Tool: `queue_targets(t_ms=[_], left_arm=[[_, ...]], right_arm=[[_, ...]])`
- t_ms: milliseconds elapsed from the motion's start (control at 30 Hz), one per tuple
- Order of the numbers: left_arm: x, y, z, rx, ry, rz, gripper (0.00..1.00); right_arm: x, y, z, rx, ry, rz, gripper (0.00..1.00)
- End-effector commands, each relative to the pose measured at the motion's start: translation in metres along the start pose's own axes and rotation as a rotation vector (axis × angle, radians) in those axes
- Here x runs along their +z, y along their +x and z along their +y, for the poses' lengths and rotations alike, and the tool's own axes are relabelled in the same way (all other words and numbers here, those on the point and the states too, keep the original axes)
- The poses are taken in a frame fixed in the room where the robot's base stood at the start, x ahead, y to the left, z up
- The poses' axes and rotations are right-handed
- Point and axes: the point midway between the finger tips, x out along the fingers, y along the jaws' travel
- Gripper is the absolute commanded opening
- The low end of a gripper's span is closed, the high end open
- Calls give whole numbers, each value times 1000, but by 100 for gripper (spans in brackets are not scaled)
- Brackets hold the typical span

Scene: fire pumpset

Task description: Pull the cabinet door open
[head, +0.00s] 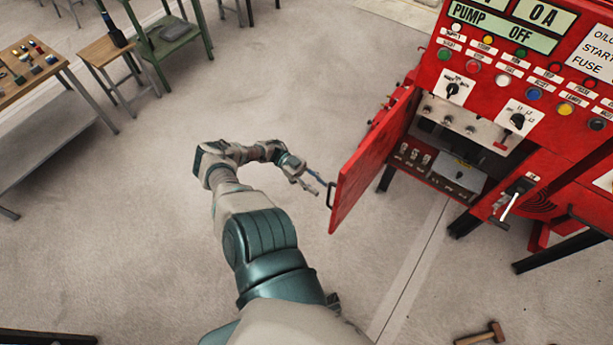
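The red cabinet door (373,160) stands swung open from the red pump cabinet (477,110), so the white panel and switches inside show. A dark handle (330,194) sits at the door's free edge. My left gripper (316,184) is just left of the handle, with its fingers spread apart. There seems to be a small gap between fingers and handle, and nothing shows between the fingers. My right gripper is not in view.
A hammer (481,335) lies on the floor at the bottom right. A wooden table (28,65) with small parts, a stool (108,52) and a green bench (165,40) stand at upper left. The floor around my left arm is clear.

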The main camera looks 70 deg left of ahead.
Motion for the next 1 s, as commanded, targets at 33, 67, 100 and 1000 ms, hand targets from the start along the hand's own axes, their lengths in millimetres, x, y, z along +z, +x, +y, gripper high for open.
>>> queue_targets(t_ms=[33,67,100,1000], left_arm=[[0,-14,-1,-5,1,-4,37],[0,-20,-2,-4,2,-3,37],[0,-28,-2,-4,2,-3,37],[1,-69,0,0,-1,-2,37]], right_arm=[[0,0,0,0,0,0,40],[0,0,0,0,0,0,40],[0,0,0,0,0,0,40],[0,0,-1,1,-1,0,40]])
